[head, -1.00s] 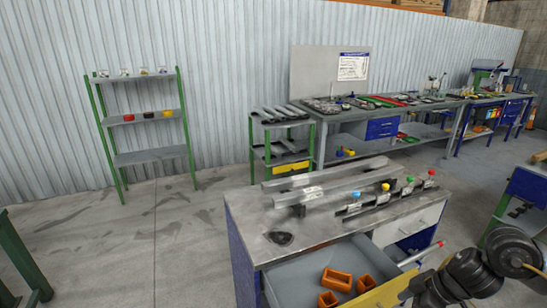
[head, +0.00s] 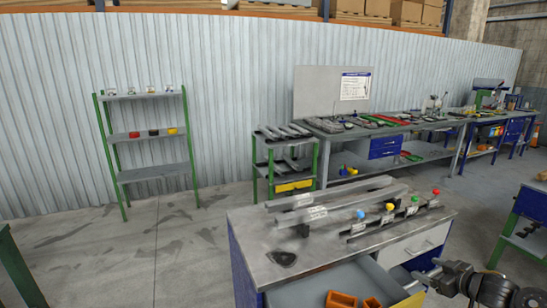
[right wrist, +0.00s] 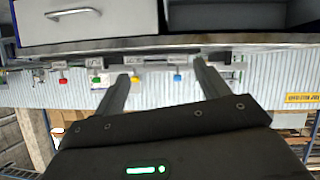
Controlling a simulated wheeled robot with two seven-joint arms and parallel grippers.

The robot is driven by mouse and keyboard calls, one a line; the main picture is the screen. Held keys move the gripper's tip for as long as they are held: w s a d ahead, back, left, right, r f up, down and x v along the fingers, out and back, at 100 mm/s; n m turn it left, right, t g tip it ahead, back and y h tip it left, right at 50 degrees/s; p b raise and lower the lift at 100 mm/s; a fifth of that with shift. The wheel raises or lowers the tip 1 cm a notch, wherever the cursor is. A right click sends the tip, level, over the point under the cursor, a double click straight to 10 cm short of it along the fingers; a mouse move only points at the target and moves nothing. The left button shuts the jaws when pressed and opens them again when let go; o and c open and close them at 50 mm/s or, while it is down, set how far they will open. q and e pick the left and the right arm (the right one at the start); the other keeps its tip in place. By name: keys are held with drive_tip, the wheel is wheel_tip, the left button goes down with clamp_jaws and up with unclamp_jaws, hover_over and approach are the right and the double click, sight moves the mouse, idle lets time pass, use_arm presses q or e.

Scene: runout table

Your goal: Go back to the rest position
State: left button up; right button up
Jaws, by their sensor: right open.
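My right gripper (head: 428,276) is at the lower right of the head view, beside the right end of the workbench (head: 262,240). In the right wrist view its two fingers (right wrist: 165,70) stand apart with nothing between them. The workbench drawer (head: 325,280) is pulled open toward me. Orange bins (head: 341,299) lie in it, cut off by the bottom edge of the picture. My left gripper is in neither view.
Metal rails and a row of coloured knobs (head: 390,207) are on the workbench top. A green-framed shelf (head: 155,172) stands at the back left, and a long bench (head: 335,126) along the wall. Floor at the left (head: 120,250) is clear.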

drive_tip(key=w+d+r+n+t+h, duration=0.3)
drive_tip(key=d+r+t+h, duration=0.3)
drive_tip(key=d+r, duration=0.6)
drive_tip(key=s+a+f+m+g, duration=0.1)
drive_tip(key=s+a+f+g, duration=0.3)
drive_tip(key=f, duration=1)
drive_tip(key=s+a+f+m+g, duration=0.15)
drive_tip(key=s+f, duration=0.45)
drive_tip(key=f, duration=0.8)
drive_tip(key=s+a+f+m+g, duration=0.1)
drive_tip(key=s+a+f+g, duration=0.4)
drive_tip(key=f, duration=0.9)
drive_tip(key=s+a+f+m+g+y, duration=0.1)
drive_tip(key=s+a+f, duration=0.4)
drive_tip(key=s+f, duration=0.35)
drive_tip(key=s+a+f+g, duration=0.2)
drive_tip(key=s+a+f, duration=0.3)
drive_tip(key=s+f, duration=0.4)
drive_tip(key=s+a+f+g+y, duration=0.1)
drive_tip(key=s+a+f+g, duration=0.15)
drive_tip(key=s+a, duration=0.75)
drive_tip(key=s+a+f+g+y, duration=0.1)
drive_tip(key=s+a+f, duration=0.4)
drive_tip(key=s, duration=0.9)
wheel_tip(320, 180, down, 10)
drive_tip(key=a+b, duration=0.2)
drive_tip(key=b, duration=0.8)
drive_tip(key=shift+s+r+m+g, duration=0.25)
drive_tip(key=shift+s+m+g, duration=0.1)
drive_tip(key=shift+s, duration=0.1)
